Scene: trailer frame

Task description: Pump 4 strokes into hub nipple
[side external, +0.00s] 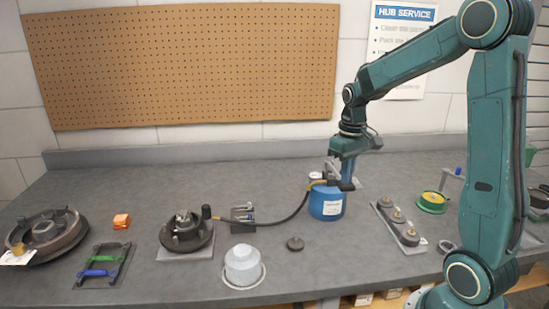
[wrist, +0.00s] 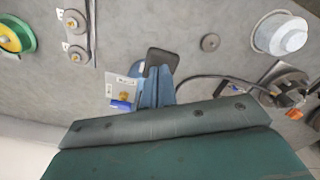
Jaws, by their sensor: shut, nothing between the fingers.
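The blue grease pump (side external: 327,204) stands on the bench with a dark lever and pump head on top. A black hose (side external: 286,219) runs left from it to the hub (side external: 185,232), where the nipple is too small to make out. My gripper (side external: 347,180) points down at the pump's top right, close to the dark handle end. In the wrist view my gripper (wrist: 154,76) is shut with nothing in it, beside the dark handle pad (wrist: 162,61). I cannot tell if they touch. The pump body is largely hidden there.
A grey cap (side external: 243,266), a small dark disc (side external: 295,243) and a tool rack (side external: 243,214) lie left of the pump. A tray of bearings (side external: 400,228) and a green reel (side external: 433,202) lie right. A wheel drum (side external: 45,236) sits far left.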

